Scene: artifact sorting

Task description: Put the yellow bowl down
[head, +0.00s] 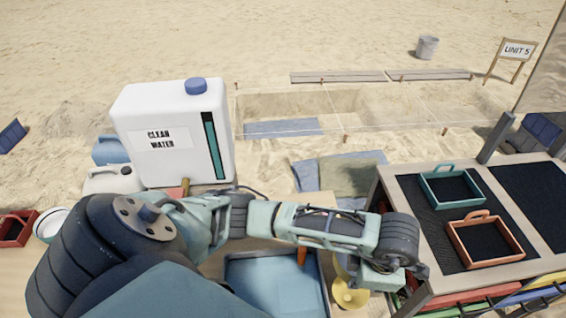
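The yellow bowl (350,297) shows at the bottom of the head view, just right of the blue tray (275,270). My arm hides part of it, and it looks tilted. My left arm reaches across from the left, and its wrist end with the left gripper (378,283) is right beside the bowl. The fingers are hidden or too unclear to show whether they grip the bowl's rim. My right gripper is not in view.
A white clean water container (150,108) stands behind my arm. On the right, a table with black mats (425,215) bears a teal tray (483,188) and an orange tray (454,231). Coloured drawers are below its front edge. A red tray (12,232) is far left.

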